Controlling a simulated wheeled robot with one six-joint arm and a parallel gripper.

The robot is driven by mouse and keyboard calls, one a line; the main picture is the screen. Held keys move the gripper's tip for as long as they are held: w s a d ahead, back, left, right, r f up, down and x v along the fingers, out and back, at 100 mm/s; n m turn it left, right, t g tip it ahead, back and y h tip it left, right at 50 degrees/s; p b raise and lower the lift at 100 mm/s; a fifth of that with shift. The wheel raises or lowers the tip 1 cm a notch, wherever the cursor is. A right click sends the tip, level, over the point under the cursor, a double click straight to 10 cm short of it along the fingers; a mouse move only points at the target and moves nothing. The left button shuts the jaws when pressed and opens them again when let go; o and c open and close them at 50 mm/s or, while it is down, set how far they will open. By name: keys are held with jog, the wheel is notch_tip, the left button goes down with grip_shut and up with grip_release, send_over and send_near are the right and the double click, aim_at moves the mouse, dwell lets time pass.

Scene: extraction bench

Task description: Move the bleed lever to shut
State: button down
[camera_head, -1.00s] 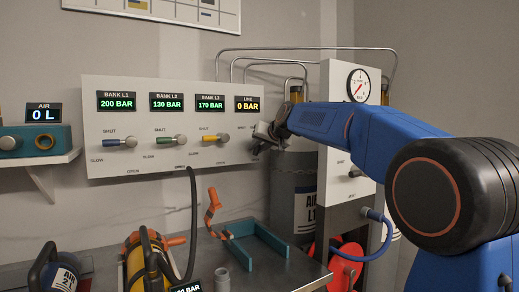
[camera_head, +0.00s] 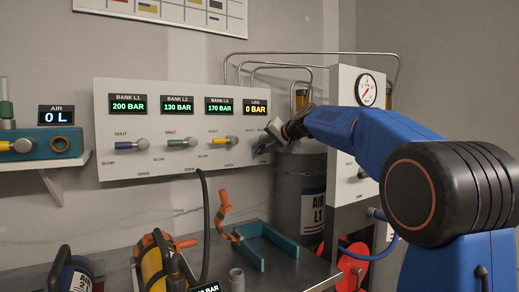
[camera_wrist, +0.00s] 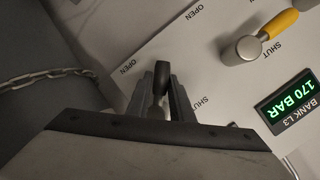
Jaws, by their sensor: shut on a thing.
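The white valve panel (camera_head: 120,165) is on the wall in the head view. My gripper (camera_head: 268,140) is at its right end, below the LINE display (camera_head: 255,106) that reads 0 BAR. In the wrist view my gripper (camera_wrist: 161,98) is shut on a dark lever (camera_wrist: 161,75), whose rounded end shows between the two fingers. An OPEN label (camera_wrist: 128,66) is left of the lever and a SHUT label (camera_wrist: 197,103) is right of it. The lever's pivot is hidden, so its exact setting cannot be told. In the head view my gripper hides the lever.
A yellow lever (camera_wrist: 280,24) sits beside my gripper in the wrist view. Green (camera_head: 177,143) and blue levers (camera_head: 124,146) are farther left. A grey cylinder (camera_head: 300,185) stands below my arm. A chain (camera_wrist: 40,76) hangs nearby.

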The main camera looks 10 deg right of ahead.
jog(key=c, duration=1.6)
grip_release()
jog(key=shift+o, duration=0.2)
jog(key=shift+r, duration=0.1)
